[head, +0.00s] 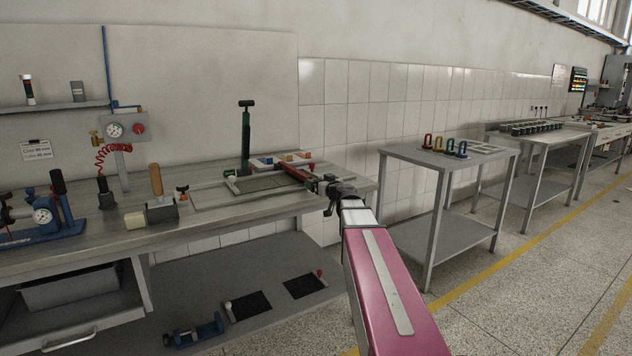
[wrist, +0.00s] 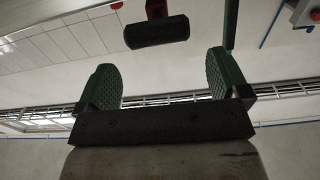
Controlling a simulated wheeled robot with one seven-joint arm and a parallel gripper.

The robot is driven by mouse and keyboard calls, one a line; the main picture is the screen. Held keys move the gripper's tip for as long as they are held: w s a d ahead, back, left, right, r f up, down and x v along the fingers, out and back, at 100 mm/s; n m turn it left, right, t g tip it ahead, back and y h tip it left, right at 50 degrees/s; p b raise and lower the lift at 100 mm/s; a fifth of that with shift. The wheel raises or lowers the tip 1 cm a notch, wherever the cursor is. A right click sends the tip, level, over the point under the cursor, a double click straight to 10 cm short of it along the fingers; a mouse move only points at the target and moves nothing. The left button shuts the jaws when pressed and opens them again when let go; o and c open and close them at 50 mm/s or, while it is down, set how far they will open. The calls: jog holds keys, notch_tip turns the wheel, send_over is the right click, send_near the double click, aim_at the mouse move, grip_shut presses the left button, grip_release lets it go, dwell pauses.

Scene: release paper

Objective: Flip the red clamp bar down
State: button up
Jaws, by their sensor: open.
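The red clamp bar (head: 296,172) reaches from the green clamp frame on the bench toward my gripper (head: 331,190). Its exact tilt is hard to judge. In the wrist view a short red piece (wrist: 156,8) of the bar ends in a black crosswise grip (wrist: 157,32). My gripper (wrist: 160,72) is open, with its two green ridged fingers apart. The black grip lies just beyond the fingertips and lines up with the gap between them; no hold on it shows. In the head view the bar's near end is partly hidden by my gripper.
A green post with a T-shaped top (head: 246,135) stands upright beside the bar. A wooden-handled block (head: 160,208) and a blue gauge fixture (head: 45,215) sit on the bench to the left. A grey side table (head: 415,160) with several coloured clips stands to the right.

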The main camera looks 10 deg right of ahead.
jog(key=v, duration=0.6)
jog(key=shift+s, duration=0.25)
jog(key=shift+f, duration=0.1)
jog(key=s+a+f+g+y, duration=0.1)
jog(key=s+a+f+g, duration=0.1)
jog(key=a+f+g, duration=0.3)
jog(key=s+a+f+g+y, duration=0.1)
jog(key=s+a+f, duration=0.2)
jog(key=f, duration=0.4)
jog(key=s+a+f+m+g+h, duration=0.2)
jog(key=s+f+g+h, duration=0.5)
jog(key=s+f, duration=1.3)
jog(key=f+m+g, duration=0.1)
jog(key=f+g, duration=0.1)
jog(key=g, duration=0.2)
jog(key=shift+s+m+h, duration=0.3)
